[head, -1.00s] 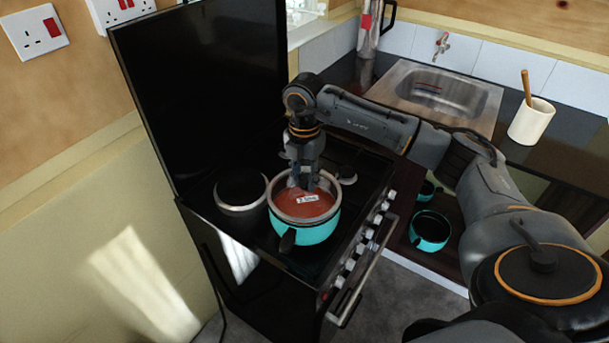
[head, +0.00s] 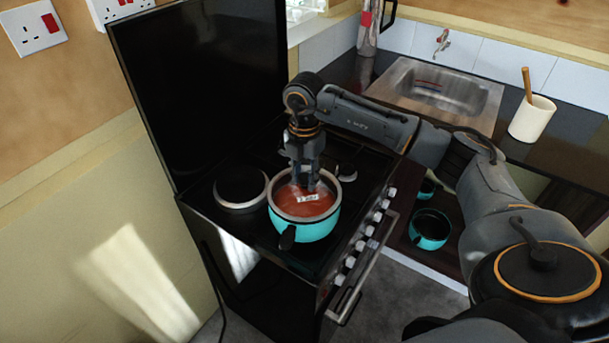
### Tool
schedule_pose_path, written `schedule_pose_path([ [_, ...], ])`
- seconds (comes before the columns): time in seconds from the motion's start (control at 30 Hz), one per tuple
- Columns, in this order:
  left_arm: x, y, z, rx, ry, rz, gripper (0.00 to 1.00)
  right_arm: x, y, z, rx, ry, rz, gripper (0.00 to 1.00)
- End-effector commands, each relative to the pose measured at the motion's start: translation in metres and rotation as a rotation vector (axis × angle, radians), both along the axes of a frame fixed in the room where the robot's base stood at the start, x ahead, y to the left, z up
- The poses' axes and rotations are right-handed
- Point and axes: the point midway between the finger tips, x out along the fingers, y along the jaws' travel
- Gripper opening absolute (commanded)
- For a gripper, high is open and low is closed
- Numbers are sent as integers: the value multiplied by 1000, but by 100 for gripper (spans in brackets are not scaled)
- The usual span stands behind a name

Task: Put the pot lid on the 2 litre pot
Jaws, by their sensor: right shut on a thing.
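A teal pot (head: 308,230) with a dark handle towards the front stands on the stove. A red-brown surface with a small white label shows inside its rim. My right gripper (head: 308,187) points down over the pot and is shut. What it holds appears to be the pot lid (head: 302,209), seemingly clear with a pale rim, lying across the pot's mouth. The fingers hide the lid's knob. I cannot tell whether the lid rests fully on the rim. My left gripper is not in view.
The black stove has a bare round hotplate (head: 240,187) left of the pot and an upright black cover (head: 205,85) behind. Front knobs (head: 362,243) line its right edge. More teal pots (head: 430,229) sit on a low shelf. A sink (head: 447,95) and cream jar (head: 532,119) are at right.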

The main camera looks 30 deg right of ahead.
Motion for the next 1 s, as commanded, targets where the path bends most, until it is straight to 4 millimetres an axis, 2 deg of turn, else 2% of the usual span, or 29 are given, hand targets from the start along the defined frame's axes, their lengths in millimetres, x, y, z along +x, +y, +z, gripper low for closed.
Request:
schedule_pose_path([
  [0.43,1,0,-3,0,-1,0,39,0,0,-4,0,-1,0,0],
  [0.47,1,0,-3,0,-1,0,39,0,0,-4,0,-1,0,32],
  [0.5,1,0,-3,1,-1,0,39,0,0,-4,0,-1,0,40],
  [0.6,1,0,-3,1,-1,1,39,0,0,-4,0,-1,0,56],
  [0.87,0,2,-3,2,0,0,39,0,0,-5,0,0,0,56],
  [1.0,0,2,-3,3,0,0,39,1,0,4,1,-3,0,56],
])
